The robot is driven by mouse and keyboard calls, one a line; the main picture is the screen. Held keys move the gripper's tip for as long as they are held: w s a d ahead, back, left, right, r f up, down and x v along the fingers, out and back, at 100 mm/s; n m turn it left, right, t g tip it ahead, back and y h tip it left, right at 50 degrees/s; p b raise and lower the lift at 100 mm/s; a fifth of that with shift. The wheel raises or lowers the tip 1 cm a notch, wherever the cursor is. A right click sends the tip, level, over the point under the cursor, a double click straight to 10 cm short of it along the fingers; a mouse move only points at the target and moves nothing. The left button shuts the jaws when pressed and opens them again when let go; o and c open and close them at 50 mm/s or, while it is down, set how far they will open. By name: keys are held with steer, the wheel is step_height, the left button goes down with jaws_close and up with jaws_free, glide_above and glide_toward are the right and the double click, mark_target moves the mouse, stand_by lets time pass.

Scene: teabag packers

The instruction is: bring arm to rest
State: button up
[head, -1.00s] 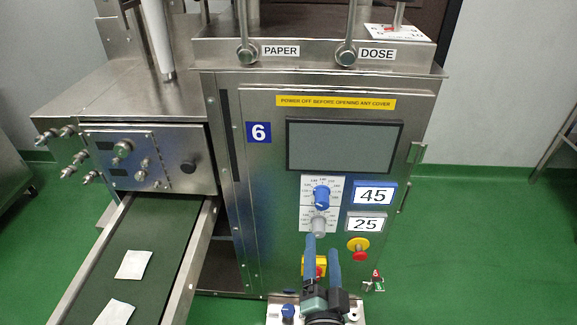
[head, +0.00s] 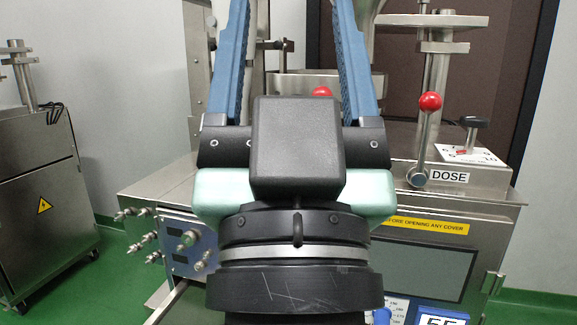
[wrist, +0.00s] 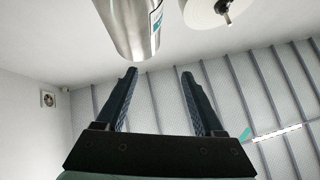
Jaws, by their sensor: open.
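My gripper (head: 290,30) stands upright close in front of the head camera, its two blue fingers pointing up and spread apart. Nothing is between them. The gripper body hides the middle of the steel packing machine (head: 455,205) behind it. In the wrist view my gripper (wrist: 160,78) is also open and empty, against the ceiling.
The machine has a red-knobbed DOSE lever (head: 430,102) at right and a second red knob (head: 322,92) partly hidden. A steel cabinet (head: 45,190) stands at left on green floor. A steel cylinder (wrist: 130,28) and white roll (wrist: 208,14) show overhead in the wrist view.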

step_height(320, 180, up, 27)
steer(key=s+p, duration=0.1)
steer(key=p, duration=2.4)
steer(key=shift+s+a+p, duration=0.15)
steer(key=shift+s+p, duration=0.05)
steer(key=shift+p, duration=0.2)
